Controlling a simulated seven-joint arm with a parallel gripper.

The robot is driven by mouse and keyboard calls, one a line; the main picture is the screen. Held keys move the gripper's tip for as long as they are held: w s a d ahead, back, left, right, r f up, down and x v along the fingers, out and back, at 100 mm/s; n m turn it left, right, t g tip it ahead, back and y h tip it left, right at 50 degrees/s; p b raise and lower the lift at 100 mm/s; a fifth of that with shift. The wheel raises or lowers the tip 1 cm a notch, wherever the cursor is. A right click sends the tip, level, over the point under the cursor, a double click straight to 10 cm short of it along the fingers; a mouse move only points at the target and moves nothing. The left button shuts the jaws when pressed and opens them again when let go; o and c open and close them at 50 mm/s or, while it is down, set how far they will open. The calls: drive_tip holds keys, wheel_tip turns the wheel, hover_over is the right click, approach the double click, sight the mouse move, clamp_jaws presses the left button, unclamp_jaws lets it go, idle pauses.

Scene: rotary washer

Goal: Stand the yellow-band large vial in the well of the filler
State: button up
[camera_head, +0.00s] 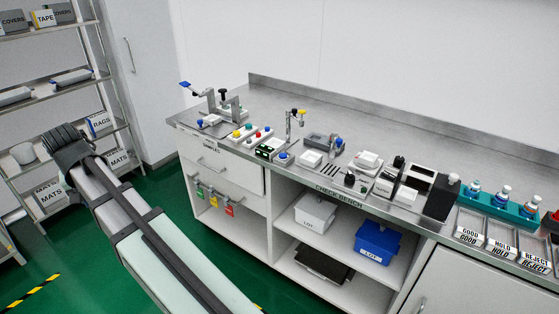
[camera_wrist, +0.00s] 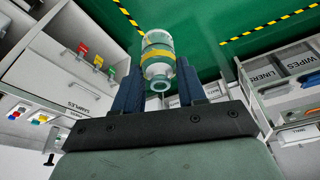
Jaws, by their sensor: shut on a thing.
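In the wrist view the yellow-band large vial (camera_wrist: 157,44) is a clear vial with a yellow band around it. My gripper (camera_wrist: 159,74) has its dark blue fingers on either side of the vial and is shut on it. The vial's narrower end points towards the palm. The vial is in the air over the green floor, away from the bench. In the head view my arm reaches to the left, and the vial cannot be made out.
The check bench (camera_head: 215,135) carries several small devices. A shelf unit (camera_head: 85,75) stands at the left. Open floor (camera_head: 150,195) lies between shelf and bench.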

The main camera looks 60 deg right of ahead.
drive_tip(key=s+d+m+g+h, duration=0.1)
drive_tip(key=s+d+m, duration=0.2)
drive_tip(key=d, duration=1.1)
drive_tip(key=s+d+m, duration=0.2)
drive_tip(key=s+d, duration=0.2)
drive_tip(key=d, duration=1.1)
drive_tip(key=s+d+m, duration=0.2)
drive_tip(key=s+d, duration=0.5)
drive_tip(key=d, duration=0.6)
drive_tip(key=s+d+r+m+h, duration=0.1)
drive_tip(key=s+d, duration=0.6)
drive_tip(key=d, duration=0.5)
drive_tip(key=s+d+m, duration=0.2)
drive_tip(key=s+d, duration=0.5)
drive_tip(key=d, duration=0.6)
drive_tip(key=shift+n+g, duration=0.3)
drive_tip(key=shift+g, duration=0.1)
drive_tip(key=shift+a+f, duration=0.15)
drive_tip(key=shift+f, duration=2.15)
drive_tip(key=shift+a+f, duration=0.1)
drive_tip(key=shift+f, duration=2.15)
drive_tip(key=shift+f, duration=0.15)
